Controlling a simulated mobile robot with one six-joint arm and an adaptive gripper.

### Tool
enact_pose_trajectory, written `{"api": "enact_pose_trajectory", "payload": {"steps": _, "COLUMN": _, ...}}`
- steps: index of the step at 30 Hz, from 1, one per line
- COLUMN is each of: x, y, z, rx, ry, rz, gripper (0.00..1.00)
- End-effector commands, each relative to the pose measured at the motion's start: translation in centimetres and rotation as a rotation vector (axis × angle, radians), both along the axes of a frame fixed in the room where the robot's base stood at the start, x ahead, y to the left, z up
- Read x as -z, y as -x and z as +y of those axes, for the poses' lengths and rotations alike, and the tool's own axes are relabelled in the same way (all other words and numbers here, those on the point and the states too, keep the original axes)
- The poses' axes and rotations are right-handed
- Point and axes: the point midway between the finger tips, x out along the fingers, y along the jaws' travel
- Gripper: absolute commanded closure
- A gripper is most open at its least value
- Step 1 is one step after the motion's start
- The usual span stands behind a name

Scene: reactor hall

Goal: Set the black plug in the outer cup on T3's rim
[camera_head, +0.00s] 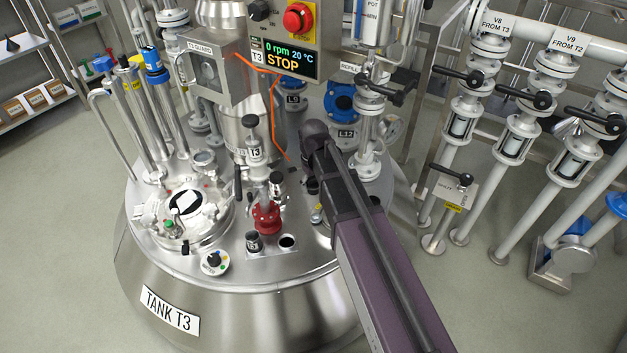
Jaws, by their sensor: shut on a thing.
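Tank T3 (235,310) is a wide steel vessel with a crowded lid. Near the front of its rim, a small plate (270,254) carries a black-topped piece (253,241) with a T3 label, which looks like a black plug. To its right on the plate is an open dark cup (287,241). My arm reaches in from the lower right, over the right side of the lid.
A red-based fitting (266,217) stands just behind the plate, and a round dial (215,262) is to its left. A hatch (185,210) is on the left of the lid. The control box (287,50) reads STOP. Pipes with valves (460,120) fill the right; floor at left is clear.

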Motion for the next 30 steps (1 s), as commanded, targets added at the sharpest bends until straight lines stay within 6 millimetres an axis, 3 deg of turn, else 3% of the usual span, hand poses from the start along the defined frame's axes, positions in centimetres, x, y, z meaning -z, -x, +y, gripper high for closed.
{"api": "enact_pose_trajectory", "payload": {"steps": 19, "x": 0.1, "y": -0.2, "z": -0.2, "rx": 0.001, "ry": 0.000, "rz": 0.000, "gripper": 0.72}}
{"api": "enact_pose_trajectory", "payload": {"steps": 30, "x": 1.5, "y": -1.9, "z": -3.6, "rx": 0.002, "ry": 0.001, "rz": 0.000, "gripper": 0.72}}
